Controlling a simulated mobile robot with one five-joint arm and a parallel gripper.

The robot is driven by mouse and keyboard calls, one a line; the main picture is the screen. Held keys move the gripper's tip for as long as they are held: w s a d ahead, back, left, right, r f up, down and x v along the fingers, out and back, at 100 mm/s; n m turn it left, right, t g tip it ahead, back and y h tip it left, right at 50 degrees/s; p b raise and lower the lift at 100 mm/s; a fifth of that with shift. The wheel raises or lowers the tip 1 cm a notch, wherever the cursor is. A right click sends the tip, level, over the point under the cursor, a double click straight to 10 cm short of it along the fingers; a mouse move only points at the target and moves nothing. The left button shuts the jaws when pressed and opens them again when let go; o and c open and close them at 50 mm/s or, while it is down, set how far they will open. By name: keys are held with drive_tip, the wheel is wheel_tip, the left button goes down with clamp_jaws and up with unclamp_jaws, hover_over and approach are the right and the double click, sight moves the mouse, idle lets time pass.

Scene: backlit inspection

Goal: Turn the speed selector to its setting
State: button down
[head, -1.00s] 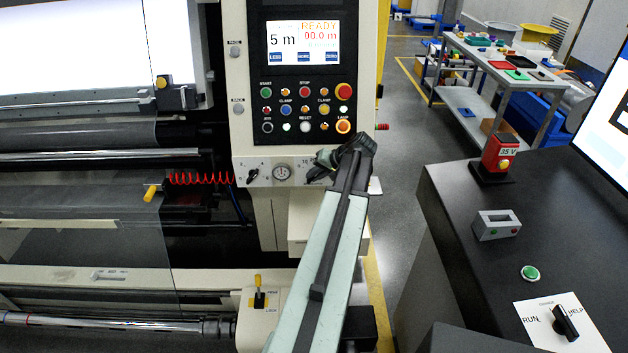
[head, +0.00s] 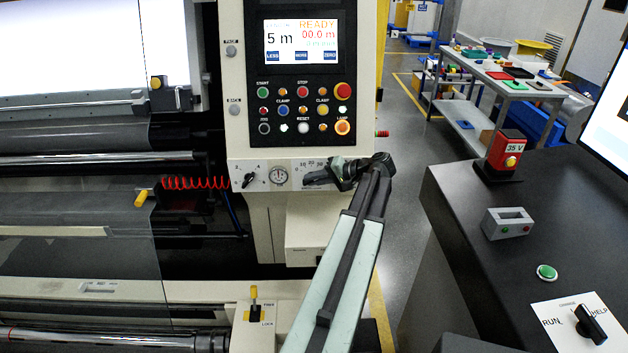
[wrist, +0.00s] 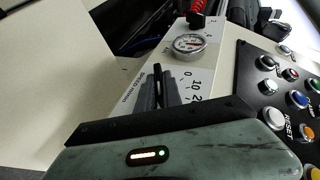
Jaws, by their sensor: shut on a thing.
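The speed selector sits at the right end of the pale strip below the button panel. Its number scale (head: 312,163) shows above my gripper in the head view and to the right of the fingers in the wrist view (wrist: 193,86). My gripper (head: 322,177) reaches it from the right. In the wrist view my dark fingers (wrist: 158,88) are close together over the selector's place, shut on its knob. The fingers hide most of the knob, and I cannot read which number it points to.
A round gauge (head: 279,176) and a small black switch (head: 249,178) sit left of the selector. The button panel (head: 303,107) is just above. A dark desk (head: 460,215) stands at the right, with clear floor between.

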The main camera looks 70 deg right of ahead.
drive_tip(key=shift+w+a, duration=0.1)
drive_tip(key=shift+a, duration=0.05)
drive_tip(key=c, duration=1.5)
unclamp_jaws()
drive_tip(key=shift+r, duration=0.15)
drive_tip(key=p+v, duration=0.3)
drive_tip(key=v, duration=0.4)
drive_tip(key=shift+s, duration=0.4)
